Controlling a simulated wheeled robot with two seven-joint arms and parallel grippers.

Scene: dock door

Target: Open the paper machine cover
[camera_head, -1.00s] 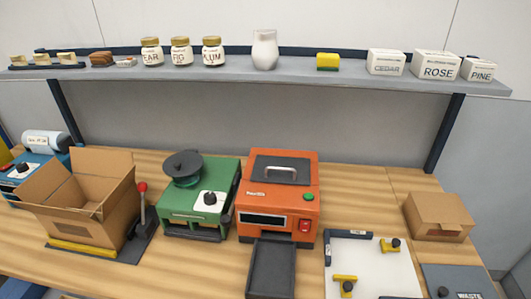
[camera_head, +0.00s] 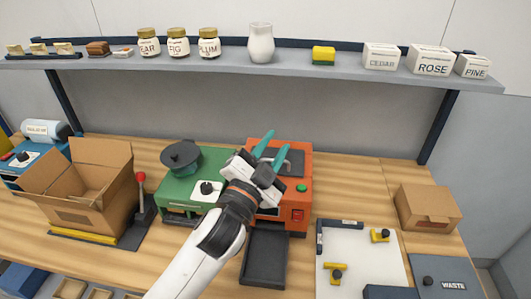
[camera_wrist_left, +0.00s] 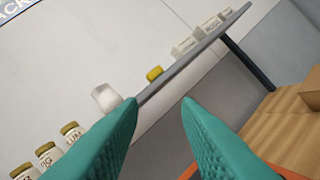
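The orange machine (camera_head: 300,194) stands on the wooden bench at the middle of the head view. A dark cover panel (camera_head: 296,160) lies on its top and looks closed; its light handle, seen earlier, is now hidden behind my gripper. My left gripper (camera_head: 279,139) has teal fingers that are spread apart with nothing between them. It is in front of the machine's top in the head view; I cannot tell whether it touches the cover. In the left wrist view the open fingers (camera_wrist_left: 160,100) point toward the shelf and wall. My right gripper is not in view.
A green machine (camera_head: 178,190) stands directly left, with an open cardboard box (camera_head: 75,190) beyond it. A dark tray (camera_head: 265,258) juts from the orange machine's front. A white board (camera_head: 355,245) lies to the right. A shelf (camera_head: 220,70) with jars and boxes runs above.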

